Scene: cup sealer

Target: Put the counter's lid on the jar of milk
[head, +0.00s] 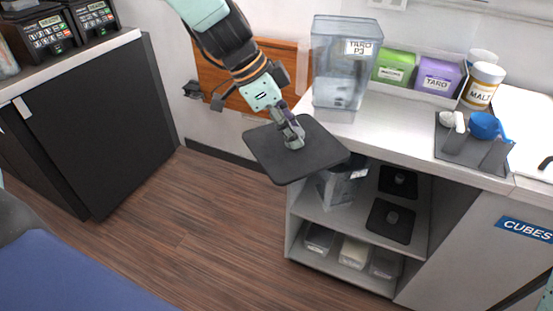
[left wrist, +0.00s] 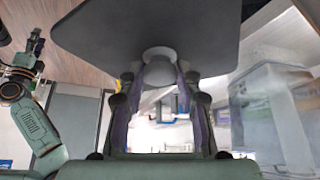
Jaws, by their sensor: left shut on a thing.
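My left gripper (head: 292,137) is shut on the grey knob of a dark square lid (head: 268,155) and holds it tilted in the air, in front of the counter's left end. The lid also fills the top of the left wrist view (left wrist: 150,35), with its round knob between the fingers. A clear square jar (head: 340,85) stands open on the counter, just behind and right of the lid; its label seems to read TARO. Another clear jar (head: 338,188) is on the shelf below, partly hidden by the lid. I cannot read "milk" on either. Another arm (left wrist: 32,120) shows at left in the left wrist view; its jaws are unclear.
Green (head: 395,66) and purple (head: 438,76) boxes and a MALT tub (head: 483,86) stand along the counter's back. A grey tray (head: 455,150) with scoops is at right. Two dark lids lie on the upper shelf (head: 390,222). Floor at left is clear.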

